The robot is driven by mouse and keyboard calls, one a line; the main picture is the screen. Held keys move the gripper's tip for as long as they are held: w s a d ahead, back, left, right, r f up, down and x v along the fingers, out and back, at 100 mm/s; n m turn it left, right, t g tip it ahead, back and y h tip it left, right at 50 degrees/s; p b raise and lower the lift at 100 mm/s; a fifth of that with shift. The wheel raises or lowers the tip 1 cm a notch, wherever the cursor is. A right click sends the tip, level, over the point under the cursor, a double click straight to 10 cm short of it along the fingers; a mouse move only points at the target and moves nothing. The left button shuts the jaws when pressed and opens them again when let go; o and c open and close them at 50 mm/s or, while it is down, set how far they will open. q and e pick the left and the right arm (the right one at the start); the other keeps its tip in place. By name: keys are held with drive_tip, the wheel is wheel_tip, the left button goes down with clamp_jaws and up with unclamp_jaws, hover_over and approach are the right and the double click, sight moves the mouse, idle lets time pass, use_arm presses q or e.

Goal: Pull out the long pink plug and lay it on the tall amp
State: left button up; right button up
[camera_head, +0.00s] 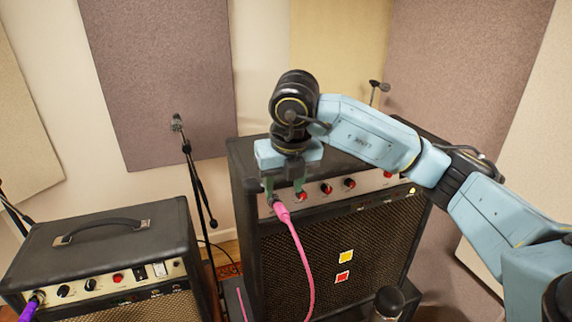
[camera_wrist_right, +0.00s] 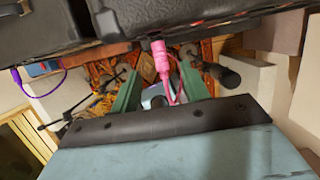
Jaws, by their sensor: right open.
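The tall amp (camera_head: 335,240) stands in the middle, with a row of red knobs on its control panel. The long pink plug (camera_head: 282,211) sits at the left end of that panel, its pink cable hanging down the front. My right gripper (camera_head: 284,193) is open at the panel, its green fingers pointing down just above the plug in the head view. In the right wrist view, the pink plug (camera_wrist_right: 161,62) shows between the two spread fingers, and I see no clear contact. The plug's tip is hidden in the amp. My left gripper is not in view.
A shorter amp (camera_head: 105,250) with a top handle stands at the left, with a purple plug (camera_head: 36,299) in its panel. A microphone stand (camera_head: 190,165) rises between the amps. A dark rounded object (camera_head: 388,300) is at the front right.

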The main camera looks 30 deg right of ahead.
sight(281, 207)
drive_tip(key=p+x, duration=0.1)
drive_tip(key=x, duration=0.6)
drive_tip(key=shift+c, duration=0.4)
clamp_jaws()
